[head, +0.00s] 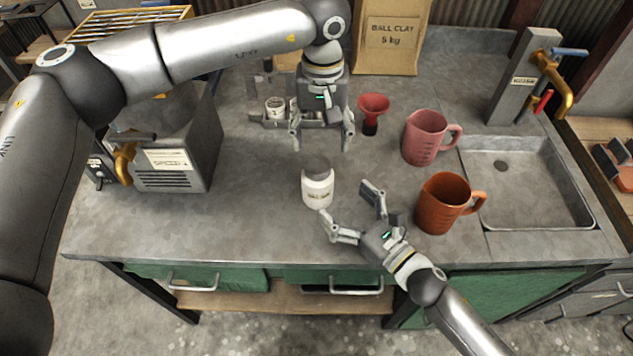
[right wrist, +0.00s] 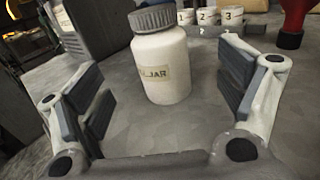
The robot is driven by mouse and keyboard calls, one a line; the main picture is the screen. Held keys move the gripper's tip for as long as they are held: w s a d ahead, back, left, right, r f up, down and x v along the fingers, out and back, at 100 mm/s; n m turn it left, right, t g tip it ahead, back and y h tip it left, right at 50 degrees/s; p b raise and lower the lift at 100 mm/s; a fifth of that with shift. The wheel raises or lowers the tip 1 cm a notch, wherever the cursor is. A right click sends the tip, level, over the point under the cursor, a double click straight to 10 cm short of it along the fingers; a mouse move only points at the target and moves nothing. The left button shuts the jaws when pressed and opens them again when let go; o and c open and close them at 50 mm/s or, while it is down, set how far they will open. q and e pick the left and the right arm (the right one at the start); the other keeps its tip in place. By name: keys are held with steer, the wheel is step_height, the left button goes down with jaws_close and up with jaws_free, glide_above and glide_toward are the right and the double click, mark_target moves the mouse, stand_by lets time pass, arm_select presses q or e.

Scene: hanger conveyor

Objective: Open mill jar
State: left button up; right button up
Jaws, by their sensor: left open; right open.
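The mill jar (head: 317,190) is a white jar with a grey lid and a label, upright on the grey workbench. In the right wrist view the jar (right wrist: 160,70) stands beyond my fingers, its grey lid (right wrist: 154,18) on top. My right gripper (head: 352,210) is open, just in front and to the right of the jar, fingers pointing towards it and not around it. My left gripper (head: 322,143) is open and empty, pointing down behind and above the jar. Its distance above the lid is hard to judge.
A pink jug (head: 424,139) and an orange jug (head: 442,203) stand right of the jar, before the sink (head: 528,180). A red funnel (head: 373,107), numbered cups (right wrist: 208,15) and a clay bag (head: 390,45) are behind. A grey machine (head: 165,150) stands left. The bench front-left is clear.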

mark_target(328, 188)
arm_select(q)
steer(key=shift+w+a+f, duration=0.25)
steer(key=shift+w+a, duration=0.15)
steer(key=shift+a, duration=0.1)
arm_select(e)
steer(key=x, duration=0.8)
steer(key=shift+f, duration=0.15)
arm_select(q)
steer(key=shift+s+d+r, duration=0.15)
steer(key=shift+s+d, duration=0.1)
arm_select(e)
steer(key=shift+w+a, duration=0.3)
steer(key=shift+a, duration=0.05)
steer(key=shift+w+a, duration=0.1)
arm_select(q)
steer(key=shift+w+a, duration=0.15)
arm_select(e)
steer(key=shift+w, duration=0.1)
